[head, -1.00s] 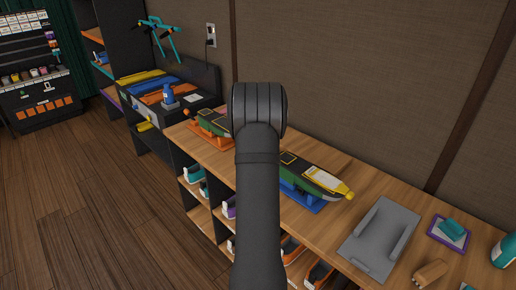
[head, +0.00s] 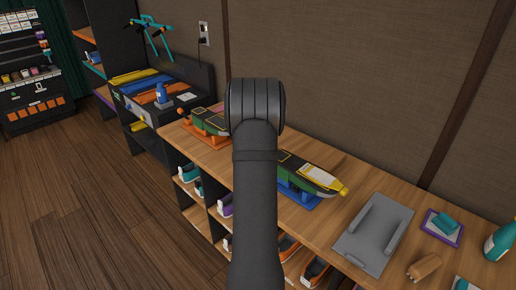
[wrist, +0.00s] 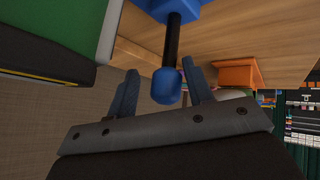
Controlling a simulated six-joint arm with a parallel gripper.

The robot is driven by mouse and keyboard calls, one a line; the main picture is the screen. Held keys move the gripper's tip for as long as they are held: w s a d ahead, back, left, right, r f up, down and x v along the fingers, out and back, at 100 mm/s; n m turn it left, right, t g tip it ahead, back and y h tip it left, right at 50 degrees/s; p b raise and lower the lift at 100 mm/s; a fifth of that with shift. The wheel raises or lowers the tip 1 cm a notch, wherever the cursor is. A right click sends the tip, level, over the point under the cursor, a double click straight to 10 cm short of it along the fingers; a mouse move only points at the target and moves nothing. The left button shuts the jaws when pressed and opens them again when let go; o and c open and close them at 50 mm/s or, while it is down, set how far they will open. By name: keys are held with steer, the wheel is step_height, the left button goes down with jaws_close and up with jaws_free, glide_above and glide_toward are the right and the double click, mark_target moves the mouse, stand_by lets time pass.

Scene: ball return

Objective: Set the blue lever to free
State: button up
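The blue lever's rounded blue knob (wrist: 167,87) shows in the wrist view on a black shaft that comes out of a blue base. My gripper (wrist: 161,70) is open, with one finger on each side of the knob in the picture. I see gaps between the fingers and the knob, and cannot tell whether anything touches. In the head view, the blue base (head: 297,196) sits on the bench under a green, black and yellow object (head: 310,176). My arm hides the lever and the gripper there.
A similar object on an orange base (head: 208,137) stands farther left on the wooden bench. Shoes fill shelves below.

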steer(key=shift+a, duration=0.15)
steer(key=shift+r, duration=0.1)
steer(key=shift+s+r, duration=0.2)
steer(key=shift+s, duration=0.05)
steer(key=v, duration=1.6)
steer(key=shift+s+r, duration=0.2)
steer(key=shift+r, duration=0.1)
steer(key=shift+w+f, duration=0.1)
steer(key=x, duration=1.7)
steer(key=shift+a+f, duration=0.1)
steer(key=shift+a, duration=0.05)
steer(key=shift+o, duration=0.2)
